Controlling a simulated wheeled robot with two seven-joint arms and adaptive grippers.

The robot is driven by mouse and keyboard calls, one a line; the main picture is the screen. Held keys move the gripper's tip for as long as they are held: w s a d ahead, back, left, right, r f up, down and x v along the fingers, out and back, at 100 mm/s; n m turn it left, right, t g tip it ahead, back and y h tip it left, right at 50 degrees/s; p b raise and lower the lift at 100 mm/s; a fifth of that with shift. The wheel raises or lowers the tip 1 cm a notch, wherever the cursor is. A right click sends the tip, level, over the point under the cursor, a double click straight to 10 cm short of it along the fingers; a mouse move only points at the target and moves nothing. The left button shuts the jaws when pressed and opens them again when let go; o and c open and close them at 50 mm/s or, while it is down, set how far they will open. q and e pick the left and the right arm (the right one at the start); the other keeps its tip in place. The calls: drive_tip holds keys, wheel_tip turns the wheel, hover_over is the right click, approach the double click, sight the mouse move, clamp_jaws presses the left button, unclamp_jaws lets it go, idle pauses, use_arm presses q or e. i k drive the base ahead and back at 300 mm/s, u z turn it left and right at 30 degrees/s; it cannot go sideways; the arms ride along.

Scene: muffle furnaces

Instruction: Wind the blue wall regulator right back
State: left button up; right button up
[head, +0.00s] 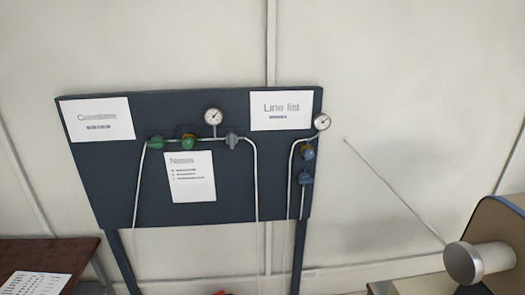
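The blue regulator (307,153) is on the right side of a dark wall board. It has a blue knob-like body with a brassy part, and a round white gauge (321,121) above it to the right. A second blue fitting (305,179) sits just below it on the same grey pipe. The gauge reading and the knob's setting are too small to tell. Neither of my grippers is in view, and nothing touches the regulator.
The dark board (240,190) also carries a green valve (155,142), a green-and-brass regulator (189,141), another gauge (213,116) and paper sheets. A brown table (75,250) is at lower left. A grey cylinder (480,261) and thin rod (395,192) are at right.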

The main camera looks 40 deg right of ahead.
sight(308, 153)
drive_tip(key=u, duration=0.2)
drive_tip(key=i, duration=0.75)
drive_tip(key=z, duration=0.65)
drive_tip(key=i, duration=0.65)
drive_tip(key=z, duration=0.65)
